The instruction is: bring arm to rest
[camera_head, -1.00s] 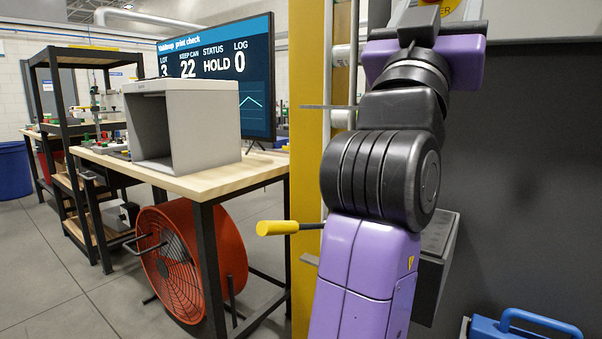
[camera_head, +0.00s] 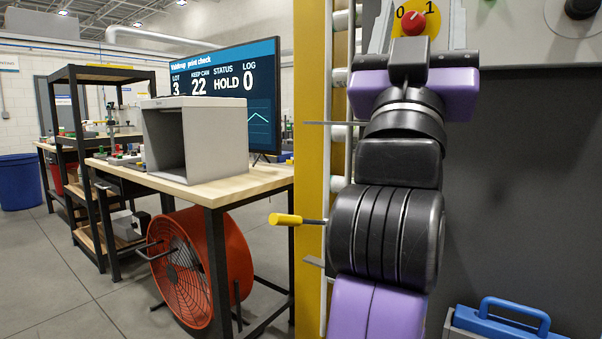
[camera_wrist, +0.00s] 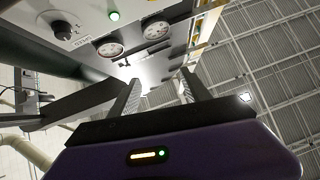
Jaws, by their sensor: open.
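My arm fills the right middle of the head view, purple and black, bent up in front of a dark grey machine panel (camera_head: 520,200). My gripper (camera_wrist: 160,85) is at its top end, pointing up. In the wrist view its two fingers stand apart with nothing between them. A red rotary knob on a yellow plate (camera_head: 425,24), marked 0 and 1, shows beyond the fingers in the head view. The wrist view shows the panel's underside view of two gauges (camera_wrist: 110,49), a black knob (camera_wrist: 62,31) and a lit green lamp (camera_wrist: 113,15).
A yellow post (camera_head: 308,150) and a yellow-handled lever (camera_head: 286,219) stand left of my arm. A workbench (camera_head: 230,187) carries a grey box (camera_head: 215,140) and a screen (camera_head: 262,85) reading HOLD. An orange fan (camera_head: 225,255) sits below. A blue-handled case (camera_head: 510,322) is low right.

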